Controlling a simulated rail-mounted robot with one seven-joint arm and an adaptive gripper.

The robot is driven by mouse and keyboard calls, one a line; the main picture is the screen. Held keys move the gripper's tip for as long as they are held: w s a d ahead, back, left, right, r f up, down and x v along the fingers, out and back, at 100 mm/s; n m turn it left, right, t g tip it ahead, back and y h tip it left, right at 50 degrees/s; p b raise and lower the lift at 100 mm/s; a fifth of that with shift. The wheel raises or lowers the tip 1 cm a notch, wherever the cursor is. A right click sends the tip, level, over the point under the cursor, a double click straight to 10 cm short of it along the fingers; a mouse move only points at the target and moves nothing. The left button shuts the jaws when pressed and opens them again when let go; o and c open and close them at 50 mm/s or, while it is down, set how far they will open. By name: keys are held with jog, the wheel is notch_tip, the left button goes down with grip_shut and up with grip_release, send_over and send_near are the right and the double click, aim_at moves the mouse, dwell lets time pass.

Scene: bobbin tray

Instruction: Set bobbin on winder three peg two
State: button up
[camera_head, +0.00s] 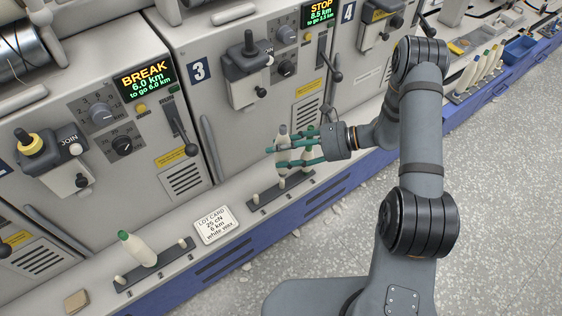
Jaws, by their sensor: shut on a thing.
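My gripper (276,157) has teal fingers and is shut on a pale bobbin (283,131), low in front of the winder marked 3 (198,71). The bobbin looks roughly upright, and the fingers hide part of it. It is above or at the middle of a dark peg strip (265,201) on the ledge. I cannot tell whether it touches the strip or sits over a peg. A bare pale peg (256,198) stands at the strip's left end. The right part of the strip is partly hidden by the gripper.
A lot card (215,225) lies left of the strip. Further left, a green-tipped bobbin (139,250) leans on another peg strip (148,265). A rack of several bobbins (470,94) stands at the far right. Levers and knobs stick out from the winder fronts.

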aim_at(290, 159)
jog(key=shift+a+f, duration=0.15)
jog(key=shift+f, duration=0.25)
notch_tip(290, 159, down, 5)
jog(key=b, duration=0.4)
jog(key=shift+w+f+b, duration=0.1)
jog(key=shift+b, duration=0.3)
jog(key=shift+w, duration=0.15)
dwell(0.3)
jog(key=shift+r+p, duration=0.3)
dwell(0.4)
jog(key=shift+r+p, duration=0.45)
jog(key=shift+r, duration=0.05)
jog(key=shift+s, duration=0.3)
dwell(0.5)
jog(key=shift+r, duration=0.15)
